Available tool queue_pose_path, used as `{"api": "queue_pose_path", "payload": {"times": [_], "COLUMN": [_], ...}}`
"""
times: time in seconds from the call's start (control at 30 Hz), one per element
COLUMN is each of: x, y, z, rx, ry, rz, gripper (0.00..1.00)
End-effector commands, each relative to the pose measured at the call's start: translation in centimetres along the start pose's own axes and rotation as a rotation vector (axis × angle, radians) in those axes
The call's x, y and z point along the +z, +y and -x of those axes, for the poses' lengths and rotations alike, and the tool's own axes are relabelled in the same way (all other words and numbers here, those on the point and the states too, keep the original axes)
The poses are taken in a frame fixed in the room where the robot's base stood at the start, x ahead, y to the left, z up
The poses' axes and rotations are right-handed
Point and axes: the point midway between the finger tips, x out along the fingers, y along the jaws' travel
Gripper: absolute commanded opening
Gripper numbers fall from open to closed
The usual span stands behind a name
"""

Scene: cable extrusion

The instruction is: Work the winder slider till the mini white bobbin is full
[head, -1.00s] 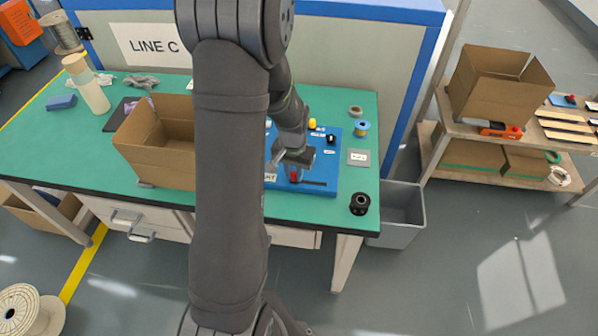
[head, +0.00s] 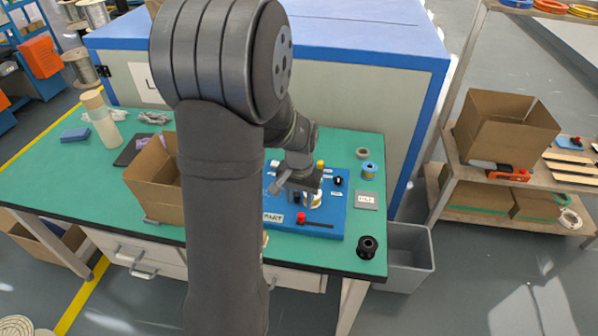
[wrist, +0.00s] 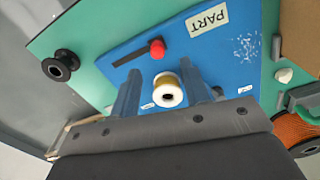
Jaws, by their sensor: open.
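The blue winder panel (head: 335,213) lies on the green bench. Its red slider knob (head: 301,217) stands at the left end of a dark slot, and the knob also shows in the wrist view (wrist: 157,49). The mini white bobbin (head: 314,201) has yellowish windings around it. In the wrist view the bobbin (wrist: 168,90) appears between my two fingers, with space on both sides. My gripper (wrist: 160,92) is open, pointing down at the panel, and is apart from the knob. In the head view my gripper (head: 297,186) partly hides the bobbin. How full it is I cannot tell.
A black spool (head: 368,247) stands at the bench's front right corner. A blue-rimmed spool (head: 369,170) and a grey labelled plate (head: 366,200) are right of the panel. An open cardboard box (head: 155,185) stands left, behind my arm.

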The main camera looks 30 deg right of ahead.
Motion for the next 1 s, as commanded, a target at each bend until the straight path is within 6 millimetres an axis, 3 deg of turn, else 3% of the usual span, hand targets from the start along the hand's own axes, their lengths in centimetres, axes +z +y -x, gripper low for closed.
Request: {"api": "queue_pose_path", "payload": {"times": [0.2, 0.43, 0.6, 1.0], "x": [-0.1, -0.1, 0.0, -0.1], "y": [-0.1, -0.1, -0.1, 0.5], "z": [5.5, 9.3, 10.4, 10.6], "rx": [-0.001, -0.001, -0.001, 0.001], "ry": [0.007, 0.003, 0.000, 0.000], "rz": [0.000, 0.000, 0.000, -0.001], "gripper": [0.42, 0.42, 0.42, 0.42]}}
